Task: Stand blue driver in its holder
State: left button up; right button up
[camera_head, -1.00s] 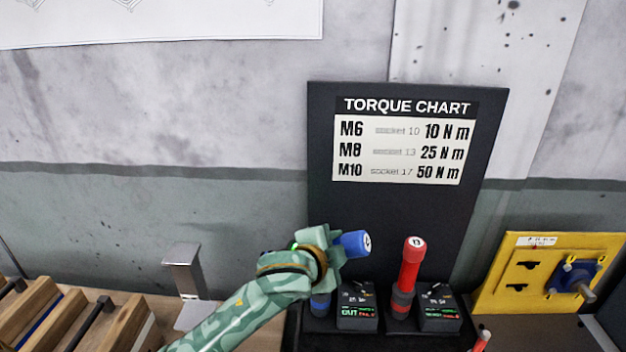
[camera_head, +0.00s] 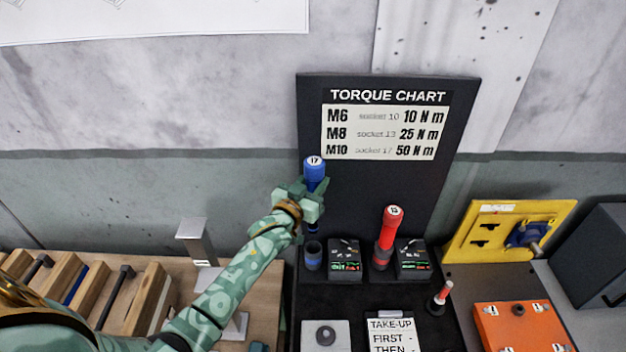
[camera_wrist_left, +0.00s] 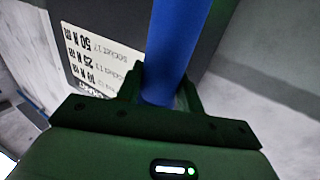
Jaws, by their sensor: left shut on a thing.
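The blue driver (camera_head: 314,172), with 17 on its cap, is held upright by my left gripper (camera_head: 312,198). The gripper is shut around its shaft, and the driver's lower end shows just below the fingers. In the left wrist view, the blue driver (camera_wrist_left: 172,50) runs up between the fingers of my left gripper (camera_wrist_left: 160,95). My right gripper is not in view.
A red driver (camera_head: 384,240) stands in its holder to the right, between two small display boxes (camera_head: 345,258) and (camera_head: 412,260). The torque chart board (camera_head: 390,190) rises behind. A grey metal stand (camera_head: 195,240) is left of the arm. A yellow panel (camera_head: 480,238) is at the right.

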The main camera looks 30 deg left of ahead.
aim_at(311, 229)
pick_arm(q)
jog(key=shift+r+p, duration=0.25)
jog(key=shift+p, duration=0.1)
notch_tip(311, 229, down, 15)
jog(key=b, duration=1.1)
jog(key=shift+r, duration=0.1)
jog(key=shift+f+b, duration=0.9)
jog(key=shift+s+f, duration=0.1)
jog(key=shift+f, duration=0.15)
jog(key=o, duration=1.2)
jog(key=shift+f, duration=0.2)
jog(key=s, duration=1.1)
jog(key=s+p, duration=0.1)
jog(key=s, duration=0.4)
jog(key=shift+s+a+r, duration=0.15)
jog(key=shift+s+a, duration=0.05)
jog(key=shift+a, duration=0.05)
